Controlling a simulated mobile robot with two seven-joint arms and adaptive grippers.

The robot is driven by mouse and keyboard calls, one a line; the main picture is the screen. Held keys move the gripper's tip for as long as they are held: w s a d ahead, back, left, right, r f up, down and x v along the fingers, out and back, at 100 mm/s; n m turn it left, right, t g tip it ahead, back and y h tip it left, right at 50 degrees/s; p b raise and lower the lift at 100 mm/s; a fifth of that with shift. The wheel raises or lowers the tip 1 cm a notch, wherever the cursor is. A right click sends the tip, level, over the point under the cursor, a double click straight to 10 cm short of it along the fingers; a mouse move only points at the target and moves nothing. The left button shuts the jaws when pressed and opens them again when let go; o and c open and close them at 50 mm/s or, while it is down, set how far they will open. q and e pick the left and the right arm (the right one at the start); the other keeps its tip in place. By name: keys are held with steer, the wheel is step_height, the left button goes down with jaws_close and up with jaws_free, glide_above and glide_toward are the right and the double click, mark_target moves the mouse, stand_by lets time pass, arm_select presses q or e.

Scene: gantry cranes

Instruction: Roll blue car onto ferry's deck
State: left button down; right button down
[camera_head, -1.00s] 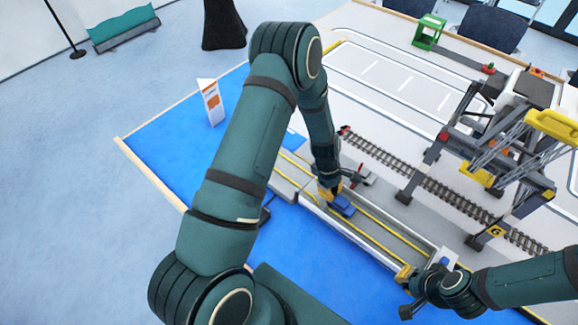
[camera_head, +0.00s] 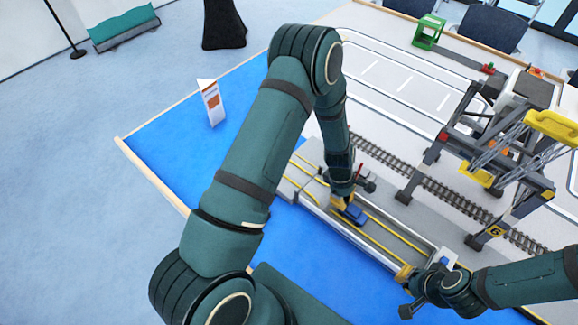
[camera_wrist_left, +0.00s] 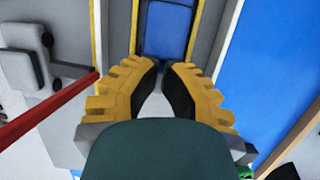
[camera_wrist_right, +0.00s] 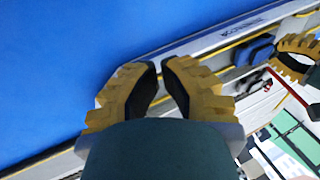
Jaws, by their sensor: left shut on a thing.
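The small blue car (camera_head: 355,214) is on the long grey ferry (camera_head: 402,262), between yellow lines, toward the deck's left part. It also shows in the left wrist view (camera_wrist_left: 166,30) and the right wrist view (camera_wrist_right: 253,52). My left gripper (camera_head: 346,202) reaches down from above, its yellow-black fingertips (camera_wrist_left: 161,68) shut at the car's near end; the exact contact is partly hidden. My right gripper (camera_head: 403,274) is at the ferry's near right wall. Its fingertips (camera_wrist_right: 162,64) are close together beside that wall; whether they pinch it is unclear.
A grey quay (camera_head: 305,170) with yellow lines adjoins the ferry's left end. A small vehicle with a red bar (camera_head: 364,178) stands just behind my left gripper. Rails (camera_head: 400,170) and a gantry crane (camera_head: 500,150) stand behind. The blue mat (camera_head: 300,245) in front is open.

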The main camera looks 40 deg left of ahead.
mark_target(360, 213)
arm_select(q)
steer(key=shift+s+d, duration=0.15)
steer(key=shift+d, duration=1.65)
steer(key=shift+s+d, duration=0.15)
steer(key=shift+d, duration=1.6)
steer(key=shift+a, duration=0.1)
steer(key=shift+w+a+r, duration=0.1)
steer(key=shift+a+r, duration=0.2)
steer(key=shift+a, duration=0.25)
steer(key=p+v, duration=0.1)
steer(key=v, duration=0.1)
steer(key=d+p+v, duration=0.1)
steer(key=p+v, duration=0.1)
steer(key=v, duration=0.1)
steer(key=p+v, duration=0.2)
steer(key=shift+d+r, duration=0.35)
steer(key=shift+r, duration=0.15)
steer(key=shift+d+v, duration=0.25)
steer(key=shift+v, duration=0.7)
